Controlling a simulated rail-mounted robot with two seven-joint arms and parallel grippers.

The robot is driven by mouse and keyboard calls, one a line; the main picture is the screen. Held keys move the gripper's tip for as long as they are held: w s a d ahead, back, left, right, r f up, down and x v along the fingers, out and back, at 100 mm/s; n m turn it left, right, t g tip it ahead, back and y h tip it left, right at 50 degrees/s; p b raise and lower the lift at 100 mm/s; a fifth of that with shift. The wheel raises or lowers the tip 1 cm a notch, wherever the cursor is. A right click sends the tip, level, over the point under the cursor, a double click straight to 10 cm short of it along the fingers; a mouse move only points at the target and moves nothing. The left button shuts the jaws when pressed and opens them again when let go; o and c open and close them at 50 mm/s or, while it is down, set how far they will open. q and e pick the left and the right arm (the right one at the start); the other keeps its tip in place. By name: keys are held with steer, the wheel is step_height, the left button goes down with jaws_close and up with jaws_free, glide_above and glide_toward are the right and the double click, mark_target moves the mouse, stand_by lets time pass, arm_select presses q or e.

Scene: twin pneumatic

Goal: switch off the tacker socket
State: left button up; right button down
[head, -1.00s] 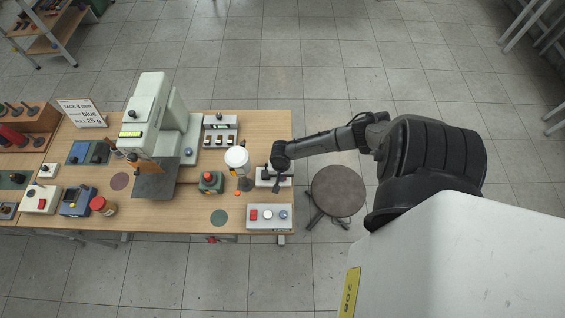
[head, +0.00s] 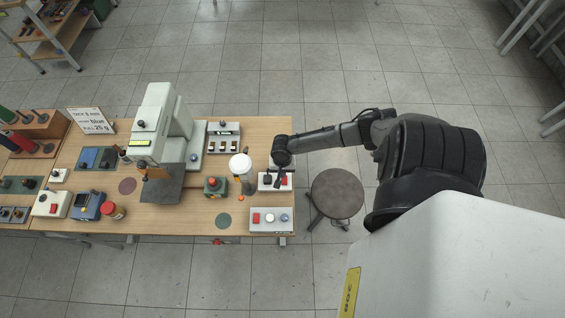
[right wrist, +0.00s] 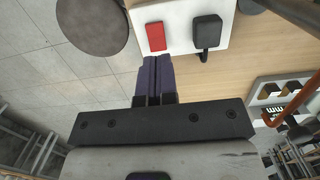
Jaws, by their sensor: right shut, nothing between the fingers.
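The white socket block (head: 263,186) lies at the right edge of the workbench. It carries a black plug (right wrist: 207,32) and a red rocker switch (right wrist: 155,36). In the head view the red switch (head: 284,181) shows just right of my fingers. My right gripper (head: 279,180) is shut and empty over the block. In the right wrist view its fingertips (right wrist: 154,58) appear just below the red switch, with a small visible gap in the picture. Height above the block and which way the rocker is tipped cannot be told. My left gripper is out of view.
A white-lidded bottle (head: 240,164) stands left of the socket. A control box (head: 270,228) with red, white and blue buttons sits in front. The pale press machine (head: 155,120) stands further left. A round stool (head: 337,193) is right of the bench, over clear floor.

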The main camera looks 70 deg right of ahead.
step_height(320, 180, up, 6)
steer(key=shift+d, duration=0.3)
steer(key=shift+w+r, duration=0.1)
steer(key=shift+w, duration=0.05)
stand_by(0.6)
